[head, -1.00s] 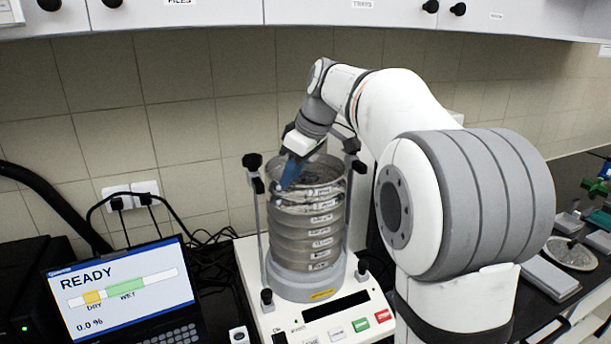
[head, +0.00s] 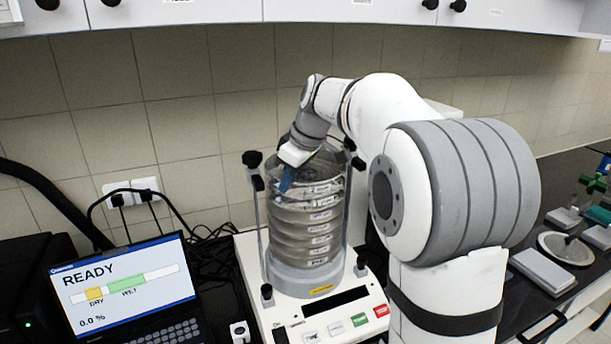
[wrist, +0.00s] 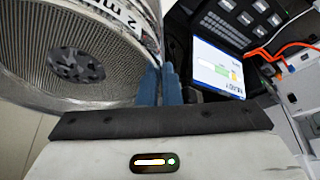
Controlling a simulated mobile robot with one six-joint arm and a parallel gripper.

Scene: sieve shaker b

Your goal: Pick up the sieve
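The sieve (head: 322,187) is the top metal ring of a stack on the shaker. In the wrist view its mesh (wrist: 40,80) and a wall marked "2 m…" fill the upper left. My gripper (head: 285,184) points down at the left part of the top sieve's rim. In the wrist view its blue fingers (wrist: 164,80) stand close together beside the sieve's wall, with a narrow gap between them. I cannot tell whether the wall lies between the fingers or whether they grip it. My gripper's body hides part of the sieve's near edge.
The shaker (head: 310,325) has clamp rods with black knobs beside the stack. A laptop (head: 125,285) reading "READY" stands at the left. White cabinets (head: 350,15) hang above. A grey slab (head: 542,270) and a round dish (head: 566,250) lie at the right.

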